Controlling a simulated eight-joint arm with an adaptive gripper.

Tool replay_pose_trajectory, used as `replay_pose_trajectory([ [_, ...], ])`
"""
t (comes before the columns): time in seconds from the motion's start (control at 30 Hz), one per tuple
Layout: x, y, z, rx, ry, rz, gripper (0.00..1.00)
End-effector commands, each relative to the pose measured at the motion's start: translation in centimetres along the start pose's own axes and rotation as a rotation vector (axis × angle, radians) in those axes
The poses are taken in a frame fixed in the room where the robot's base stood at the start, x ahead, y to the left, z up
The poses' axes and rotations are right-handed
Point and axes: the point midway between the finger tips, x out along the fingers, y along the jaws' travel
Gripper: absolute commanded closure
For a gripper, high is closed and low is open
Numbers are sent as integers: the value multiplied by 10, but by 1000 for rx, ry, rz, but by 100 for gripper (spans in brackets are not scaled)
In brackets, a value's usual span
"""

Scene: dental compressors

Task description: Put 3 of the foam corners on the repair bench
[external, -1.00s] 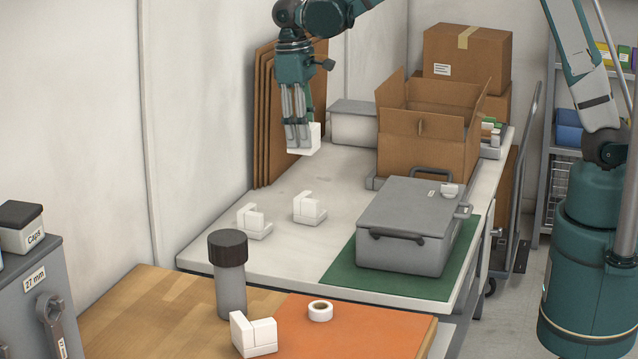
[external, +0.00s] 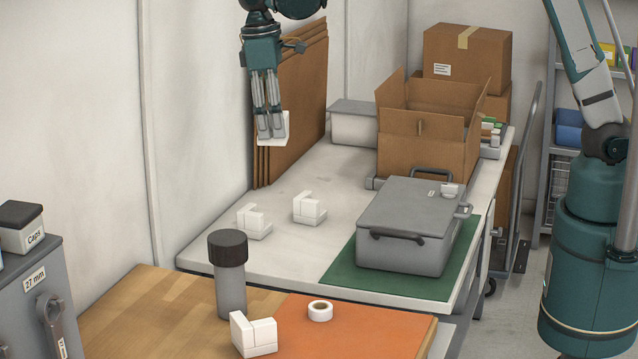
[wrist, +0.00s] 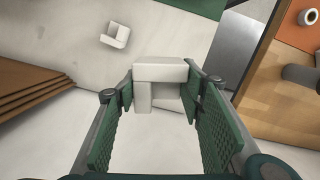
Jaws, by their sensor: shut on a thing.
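My gripper (external: 268,133) is shut on a white foam corner (external: 279,127), held in the air above the white table, in front of the leaning cardboard sheets. In the wrist view this foam corner (wrist: 160,70) sits between the two green finger pads. Two more foam corners stand on the white table, a left one (external: 254,222) and a right one (external: 309,208); one foam corner (wrist: 115,35) on the table shows in the wrist view. Another foam corner (external: 254,334) is on the wooden bench (external: 150,310), apparently the repair bench, at the orange mat's left edge.
A dark-capped grey cylinder (external: 229,275) and a tape roll (external: 320,310) stand on the bench. A grey case (external: 410,225) lies on a green mat (external: 345,270) on the white table (external: 300,260). An open carton (external: 425,145) stands behind. Cardboard sheets (external: 290,100) lean on the wall.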

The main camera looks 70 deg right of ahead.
Motion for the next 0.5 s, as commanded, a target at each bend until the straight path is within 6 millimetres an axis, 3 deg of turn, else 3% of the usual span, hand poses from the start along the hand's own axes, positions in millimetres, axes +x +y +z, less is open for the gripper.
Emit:
replay_pose_trajectory([
  [0.5, -7, -144, -30, -250, 1, 30, 68],
])
